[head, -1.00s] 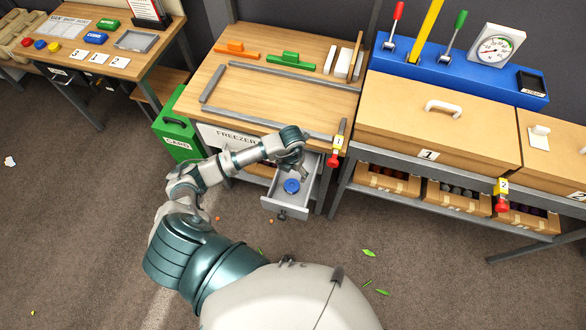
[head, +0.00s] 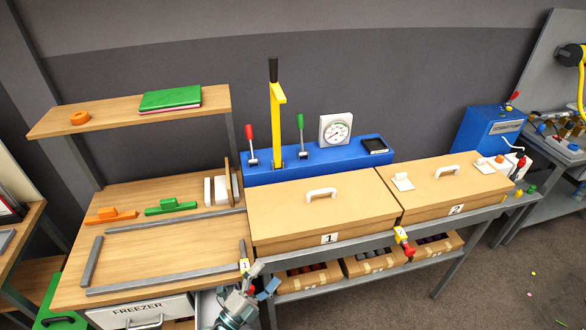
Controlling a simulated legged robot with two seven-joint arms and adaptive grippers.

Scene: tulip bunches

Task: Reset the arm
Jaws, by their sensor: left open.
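My left gripper (head: 261,282) shows at the bottom edge, left of centre, pointing up beside the front right corner of the wooden workbench (head: 165,260). Its fingers are apart and I see nothing between them. Only the gripper and wrist show; the rest of my left arm is below the picture. A grey drawer (head: 207,302) under the bench shows partly behind the wrist; its inside is mostly hidden. My right gripper is not in view.
The white FREEZER front (head: 140,310) is left of the gripper. A table with wooden box 1 (head: 320,215) and box 2 (head: 445,188) stands to the right, with cartons (head: 308,277) beneath. A red-and-yellow handle (head: 404,243) sticks out from its front edge.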

